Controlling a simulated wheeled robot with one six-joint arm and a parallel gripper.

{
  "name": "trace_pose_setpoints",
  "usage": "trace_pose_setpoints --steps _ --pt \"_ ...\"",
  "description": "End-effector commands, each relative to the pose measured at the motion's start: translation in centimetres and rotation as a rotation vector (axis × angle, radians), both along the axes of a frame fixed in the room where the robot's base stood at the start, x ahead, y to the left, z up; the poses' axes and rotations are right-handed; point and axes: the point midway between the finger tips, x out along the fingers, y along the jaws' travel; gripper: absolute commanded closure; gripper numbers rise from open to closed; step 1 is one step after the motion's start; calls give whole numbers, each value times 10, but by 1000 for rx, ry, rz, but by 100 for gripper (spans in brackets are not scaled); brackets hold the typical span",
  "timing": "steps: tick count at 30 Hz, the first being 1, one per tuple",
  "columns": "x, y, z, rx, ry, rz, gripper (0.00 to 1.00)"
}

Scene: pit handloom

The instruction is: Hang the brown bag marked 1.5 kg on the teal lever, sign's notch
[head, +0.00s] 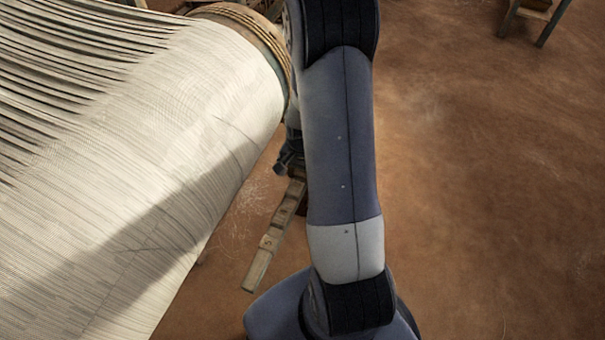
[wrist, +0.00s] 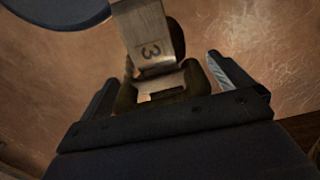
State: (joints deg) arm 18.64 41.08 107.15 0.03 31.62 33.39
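A pale wooden notched bar (head: 268,243) slopes beside the cloth roller in the head view; its upper part is hidden by my arm. In the wrist view, a wooden piece with a dark "3" (wrist: 150,50) reaches down between the fingers. A dark brown rounded thing (wrist: 178,38), perhaps a bag, shows behind and beside it; no weight mark is legible. My gripper (wrist: 161,68) is open around these, with gaps visible beside the fingertips. Whether the bag hangs on the wood is unclear. No teal lever or sign is recognizable.
The loom's cream warp and roller (head: 190,110) fill the left of the head view, close to my arm. Bare earth floor (head: 490,200) lies open at right. A small wooden stand (head: 533,12) is at the top right.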

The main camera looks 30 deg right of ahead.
Motion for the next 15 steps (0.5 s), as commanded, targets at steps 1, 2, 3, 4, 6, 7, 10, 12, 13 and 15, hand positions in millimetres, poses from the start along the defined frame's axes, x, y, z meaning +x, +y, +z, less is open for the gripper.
trace_pose_setpoints --steps 1,2,3,4,6,7,10,12,13,15 --pt "0 0 0 0 0 0 0" --pt "0 0 0 1 1 0 0" --pt "0 0 0 0 1 0 0" --pt "0 0 0 0 1 0 0" --pt "-2 1 -2 1 5 0 0" --pt "-2 0 -1 1 5 0 0" --pt "0 0 7 0 1 0 0" --pt "0 0 16 0 0 0 0" --pt "0 0 22 0 -1 0 0" --pt "0 0 34 -1 -2 0 0"
